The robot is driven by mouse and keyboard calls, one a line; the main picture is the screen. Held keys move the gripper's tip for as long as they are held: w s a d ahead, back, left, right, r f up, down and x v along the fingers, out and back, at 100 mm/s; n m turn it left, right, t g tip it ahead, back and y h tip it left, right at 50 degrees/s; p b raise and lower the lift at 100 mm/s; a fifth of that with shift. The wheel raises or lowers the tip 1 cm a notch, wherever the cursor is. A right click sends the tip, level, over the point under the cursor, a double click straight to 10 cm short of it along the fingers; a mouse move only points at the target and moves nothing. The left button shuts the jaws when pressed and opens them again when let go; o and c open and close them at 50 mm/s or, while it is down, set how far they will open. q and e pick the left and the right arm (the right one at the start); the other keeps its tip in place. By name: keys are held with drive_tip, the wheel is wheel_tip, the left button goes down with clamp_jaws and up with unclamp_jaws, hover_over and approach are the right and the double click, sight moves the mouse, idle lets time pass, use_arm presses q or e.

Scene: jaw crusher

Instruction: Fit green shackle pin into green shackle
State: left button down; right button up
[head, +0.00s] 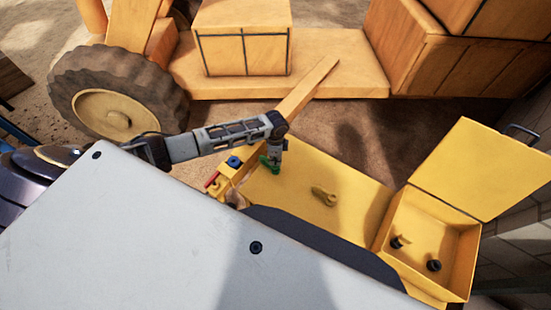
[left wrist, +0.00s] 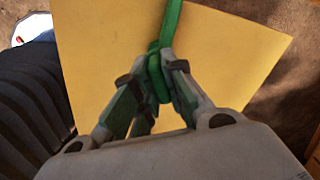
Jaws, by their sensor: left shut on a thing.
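My left gripper (head: 271,160) is over the left part of a yellow work surface (head: 365,196), pointing down. It is shut on a green part (left wrist: 158,75), which looks like the green shackle pin. In the left wrist view its wider end is between the fingertips and a straight green bar runs away toward the top edge. In the head view the green (head: 270,168) is small and partly hidden by the gripper, so I cannot tell pin from shackle there. I cannot make out a separate green shackle. My right gripper is not in view.
An olive-yellow eyed piece (head: 323,197) lies on the yellow surface. Red (head: 212,180) and blue (head: 233,162) parts sit at its left end. An open yellow box (head: 462,262) at the right holds two dark-ended parts. A large wheel (head: 118,100) and orange machine stand behind.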

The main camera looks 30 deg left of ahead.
use_arm(q)
drive_tip(key=shift+f, duration=0.55)
drive_tip(key=c, duration=1.4)
unclamp_jaws()
drive_tip(key=shift+r, duration=6.05)
